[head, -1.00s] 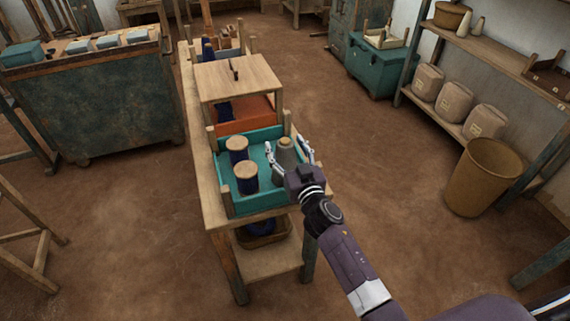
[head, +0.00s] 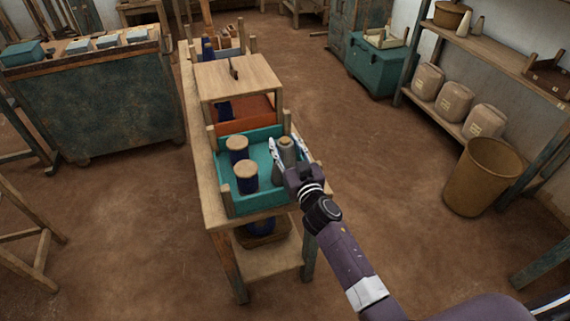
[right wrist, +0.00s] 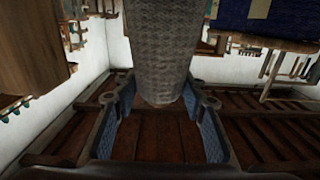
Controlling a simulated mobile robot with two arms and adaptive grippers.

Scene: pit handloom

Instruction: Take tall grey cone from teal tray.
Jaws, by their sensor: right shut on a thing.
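The tall grey cone (head: 286,158) stands upright at the right side of the teal tray (head: 226,196). My right gripper (head: 286,151) has a finger on either side of the cone and is shut on it. In the right wrist view the cone (right wrist: 160,55) fills the space between the two blue-padded fingers (right wrist: 160,112). Whether its base touches the tray floor is hidden by my gripper. My left gripper is not in view.
Two dark blue spools with wooden tops, the rear one (head: 237,147) and the front one (head: 246,174), stand in the tray left of the cone. An orange tray (head: 245,113) sits behind, under a small wooden platform (head: 238,74). Open floor lies right of the bench.

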